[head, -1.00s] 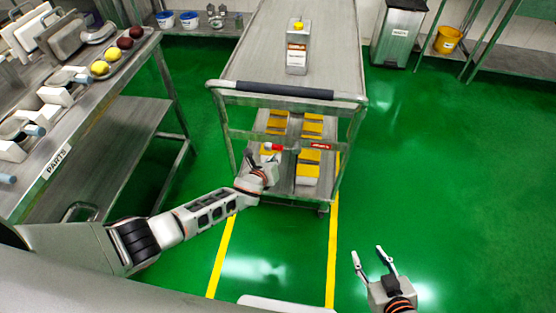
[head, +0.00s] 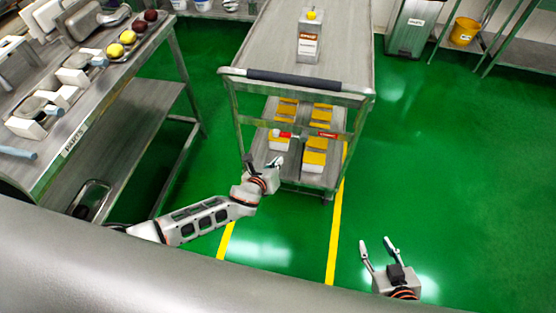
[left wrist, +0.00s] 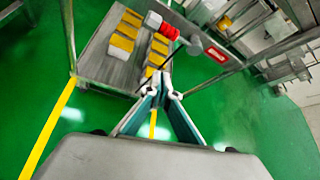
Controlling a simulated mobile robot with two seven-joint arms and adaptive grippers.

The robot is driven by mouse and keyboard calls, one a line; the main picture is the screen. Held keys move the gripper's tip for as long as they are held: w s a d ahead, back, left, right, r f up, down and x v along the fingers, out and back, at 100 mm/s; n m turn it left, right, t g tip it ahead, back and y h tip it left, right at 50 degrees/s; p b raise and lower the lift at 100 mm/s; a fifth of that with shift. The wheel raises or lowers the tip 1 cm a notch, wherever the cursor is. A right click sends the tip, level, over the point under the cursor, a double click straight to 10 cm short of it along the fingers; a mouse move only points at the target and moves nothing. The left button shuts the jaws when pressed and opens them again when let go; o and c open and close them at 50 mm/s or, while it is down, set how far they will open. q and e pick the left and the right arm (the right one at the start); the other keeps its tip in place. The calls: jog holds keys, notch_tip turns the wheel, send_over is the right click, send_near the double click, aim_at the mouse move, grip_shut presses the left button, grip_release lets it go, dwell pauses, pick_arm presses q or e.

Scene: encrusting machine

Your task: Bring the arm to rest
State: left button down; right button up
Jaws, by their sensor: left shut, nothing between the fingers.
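My left gripper (head: 277,162) is shut and empty in front of the cart's lower shelf in the head view. Its arm reaches in from the lower left, bent. In the left wrist view the two fingers (left wrist: 162,80) meet at their tips, with nothing between them, and the shelf lies beyond. My right gripper (head: 378,243) is open and empty over the green floor at the lower right of the head view.
A parts table (head: 125,70) is at the left. The green floor (head: 440,170) at the right is clear.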

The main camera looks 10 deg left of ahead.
dwell(0.3)
pick_arm(q)
jog(key=s+d+n+g, duration=0.2)
jog(key=s+n, duration=1.1)
jog(key=n, duration=0.1)
jog(key=s+a+r+n+t, duration=0.1)
jog(key=s+a+r+n, duration=0.2)
jog(key=s+a+n, duration=0.7)
jog(key=s+n, duration=0.1)
jog(key=n, duration=0.4)
jog(key=shift+r, duration=0.3)
